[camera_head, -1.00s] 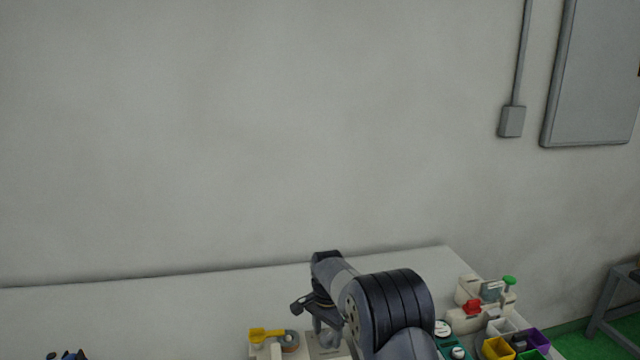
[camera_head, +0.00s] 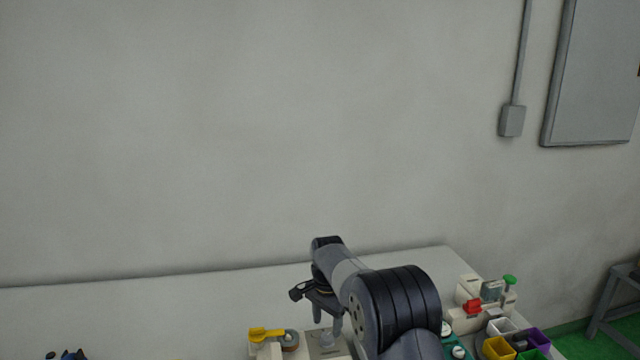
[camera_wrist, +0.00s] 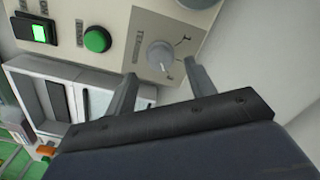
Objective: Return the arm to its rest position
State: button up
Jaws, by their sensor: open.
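My gripper (camera_head: 327,314) hangs from my arm, pointing down, near the front middle of the white table (camera_head: 400,268) in the head view. In the wrist view my gripper (camera_wrist: 162,84) shows two grey fingers spread apart with nothing held between them. A beige control panel (camera_wrist: 125,50) lies beyond the fingertips, with a grey round knob (camera_wrist: 160,55) seen between them. Whether the fingers touch the panel is hard to tell.
A green button (camera_wrist: 97,39) and a green-lit switch (camera_wrist: 39,33) are on the panel. A yellow-handled device (camera_head: 266,333) stands left of my gripper. Right of my arm are a red-and-white device (camera_head: 472,306) and coloured bins (camera_head: 497,348). The table's back is clear.

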aim_at(327, 336)
notch_tip(327, 336, down, 4)
jog(key=shift+r, duration=0.15)
jog(key=shift+n, duration=0.3)
jog(key=n+p, duration=0.1)
jog(key=n, duration=0.4)
jog(key=shift+n, duration=0.3)
jog(key=n+p, duration=0.1)
jog(key=n, duration=0.4)
jog(key=n+p, duration=0.1)
jog(key=n, duration=0.3)
jog(key=shift+r+p, duration=0.1)
jog(key=shift+p, duration=0.2)
jog(key=n+p, duration=0.2)
jog(key=n, duration=0.2)
jog(key=shift+n, duration=0.4)
jog(key=shift+r, duration=0.65)
